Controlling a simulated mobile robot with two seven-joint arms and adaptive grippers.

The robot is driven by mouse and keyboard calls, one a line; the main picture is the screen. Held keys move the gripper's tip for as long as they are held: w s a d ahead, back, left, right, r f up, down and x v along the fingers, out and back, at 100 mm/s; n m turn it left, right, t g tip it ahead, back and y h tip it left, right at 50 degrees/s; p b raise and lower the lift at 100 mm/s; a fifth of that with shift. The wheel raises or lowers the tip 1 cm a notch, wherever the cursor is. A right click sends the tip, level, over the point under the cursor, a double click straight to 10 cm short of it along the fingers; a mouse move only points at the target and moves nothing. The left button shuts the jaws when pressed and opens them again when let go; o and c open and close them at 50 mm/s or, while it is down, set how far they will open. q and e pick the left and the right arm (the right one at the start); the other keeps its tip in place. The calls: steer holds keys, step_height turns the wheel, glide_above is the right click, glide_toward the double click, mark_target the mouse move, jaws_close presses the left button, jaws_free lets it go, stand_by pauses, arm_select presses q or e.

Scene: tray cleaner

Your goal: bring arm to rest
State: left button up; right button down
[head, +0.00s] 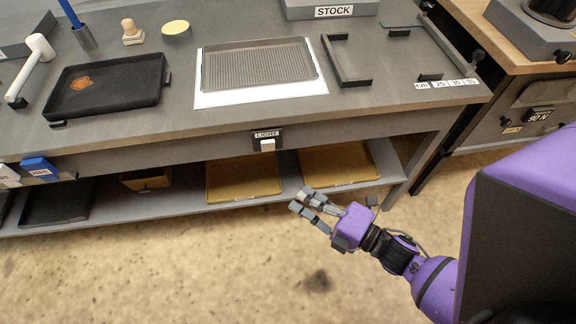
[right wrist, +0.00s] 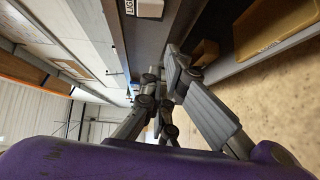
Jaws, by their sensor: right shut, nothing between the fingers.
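My right gripper (head: 312,210) hangs in front of the workbench (head: 375,108), below the height of its top and over the bare floor. Its fingers are shut and hold nothing. My right arm comes in from the lower right, bent at the purple wrist. In the right wrist view the fingers (right wrist: 172,95) show dark and close to the camera, beside the bench front and lower shelf. My left gripper is in neither view.
A dark tray with an orange-brown stain (head: 120,90) and a ribbed grey tray on a white panel (head: 318,88) lie on the bench. Yellow trays (head: 240,178) sit on the lower shelf. A second wood-topped unit (head: 480,40) stands at right. The front floor (head: 200,270) is clear.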

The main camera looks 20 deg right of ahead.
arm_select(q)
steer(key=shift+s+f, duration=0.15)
arm_select(e)
steer(key=shift+d, duration=0.1)
steer(key=s+d+f+m+g+h+p, duration=0.2)
steer(key=d+f+m+h, duration=0.3)
steer(key=m, duration=0.6)
arm_select(q)
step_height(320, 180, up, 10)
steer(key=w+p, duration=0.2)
steer(key=p, duration=0.6)
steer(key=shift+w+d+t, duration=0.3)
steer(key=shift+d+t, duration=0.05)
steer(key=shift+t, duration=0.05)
arm_select(e)
steer(key=s+a+m+g+h, duration=0.1)
steer(key=s+a+m+g, duration=0.1)
steer(key=s+m, duration=0.4)
steer(key=s+a+r+m+g+h, duration=0.1)
steer(key=s+m, duration=0.4)
steer(key=s, duration=0.5)
steer(key=shift+s+a+m+g+h, duration=0.15)
steer(key=shift+a+m+g+h, duration=0.3)
steer(key=shift+a+g, duration=0.35)
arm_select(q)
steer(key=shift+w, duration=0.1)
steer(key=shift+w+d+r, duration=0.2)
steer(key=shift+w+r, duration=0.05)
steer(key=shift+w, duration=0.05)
